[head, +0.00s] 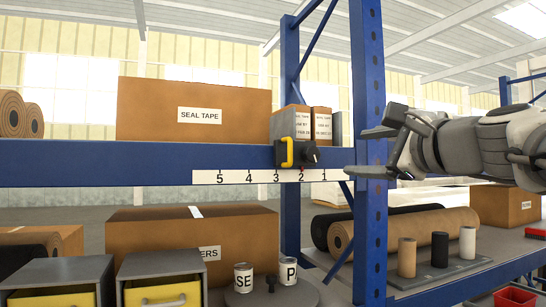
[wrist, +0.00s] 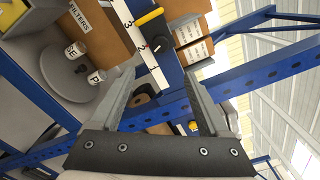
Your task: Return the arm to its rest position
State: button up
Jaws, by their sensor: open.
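My gripper (head: 362,152) is at the right of the head view, in front of the blue upright. Its two fingers point left and are spread apart with nothing between them. In the wrist view my gripper (wrist: 160,78) also shows open and empty. A black slider with a yellow handle (head: 287,152) sits on the blue shelf beam, left of my gripper and apart from it. It stands above the number strip (head: 262,177), close to the 2. The yellow handle also shows at the top of the wrist view (wrist: 150,16).
The blue upright (head: 369,80) stands close behind my gripper. A seal tape box (head: 160,110) is on the upper shelf. Below are two labelled cans on a grey turntable (head: 270,296), drawers with yellow fronts (head: 160,294), and several upright cylinders on a grey base (head: 440,272).

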jog(key=shift+v, duration=1.05)
jog(key=s+a+f+n+g, duration=0.3)
jog(key=a+f+n, duration=0.15)
jog(key=f, duration=0.55)
jog(key=s+a+f+n+g, duration=0.3)
jog(key=f+n+g, duration=0.15)
jog(key=f, duration=0.55)
jog(key=s+f+n+g+h, duration=0.2)
jog(key=s+f+n, duration=0.3)
jog(key=f, duration=0.5)
jog(key=s+d+f+n+g+h, duration=0.1)
jog(key=s+f+n+g+h, duration=0.1)
jog(key=s+f+n, duration=0.4)
notch_tip(320, 180, down, 4)
jog(key=shift+s+d+n+h, duration=0.2)
jog(key=shift+s+n+h, duration=0.1)
jog(key=shift+s+h, duration=0.4)
jog(key=shift+w, duration=0.15)
